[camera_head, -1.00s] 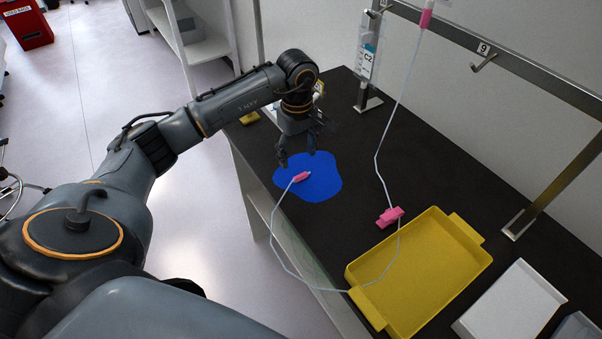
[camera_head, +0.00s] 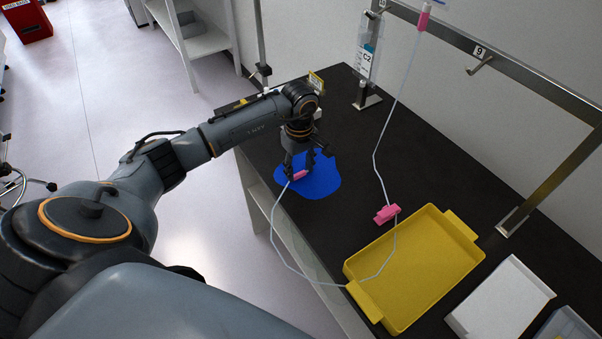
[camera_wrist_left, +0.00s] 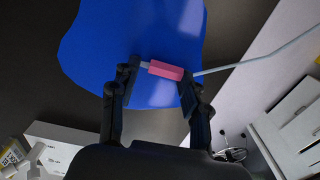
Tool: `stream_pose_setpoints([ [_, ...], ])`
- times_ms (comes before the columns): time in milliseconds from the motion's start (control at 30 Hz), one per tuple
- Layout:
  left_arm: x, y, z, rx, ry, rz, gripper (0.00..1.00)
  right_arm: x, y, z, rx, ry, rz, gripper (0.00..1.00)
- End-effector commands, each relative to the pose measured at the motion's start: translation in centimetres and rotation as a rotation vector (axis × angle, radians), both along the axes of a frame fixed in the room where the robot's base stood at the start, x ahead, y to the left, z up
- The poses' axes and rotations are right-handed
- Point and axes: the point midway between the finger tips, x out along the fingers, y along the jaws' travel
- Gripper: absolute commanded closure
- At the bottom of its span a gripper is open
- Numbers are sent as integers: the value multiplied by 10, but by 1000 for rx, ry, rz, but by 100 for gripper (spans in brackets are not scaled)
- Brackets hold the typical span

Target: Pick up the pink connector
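The pink connector (camera_head: 300,175) lies over the blue mat (camera_head: 322,184) at the left edge of the black bench, with a white tube running from it. My left gripper (camera_head: 303,170) is lowered over it, fingers pointing down. In the left wrist view the pink connector (camera_wrist_left: 166,70) sits between the two spread fingertips of the left gripper (camera_wrist_left: 160,85), over the blue mat (camera_wrist_left: 85,50). The fingers are apart, close to the connector's two ends; firm contact cannot be told. My right gripper is not in view.
A pink clamp (camera_head: 386,214) sits on the tube beside a yellow tray (camera_head: 425,262). A white tray (camera_head: 500,300) is at the lower right. A metal rail stand (camera_head: 545,190) with hooks and a hanging bag (camera_head: 367,50) runs along the back. The bench's middle is clear.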

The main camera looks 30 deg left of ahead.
Motion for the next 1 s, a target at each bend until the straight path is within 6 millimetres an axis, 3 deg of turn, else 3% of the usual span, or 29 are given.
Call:
stream_pose_setpoints([
  [433, 1, 0, 4, 0, -2, 0, 66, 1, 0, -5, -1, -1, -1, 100],
  [633, 2, 1, 29, 3, -9, -2, 66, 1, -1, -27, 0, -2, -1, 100],
  [900, -44, 36, 92, 7, -6, 2, 66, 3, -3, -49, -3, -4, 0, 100],
  [1000, -66, 52, 100, 7, -2, 4, 66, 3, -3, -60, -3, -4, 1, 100],
])
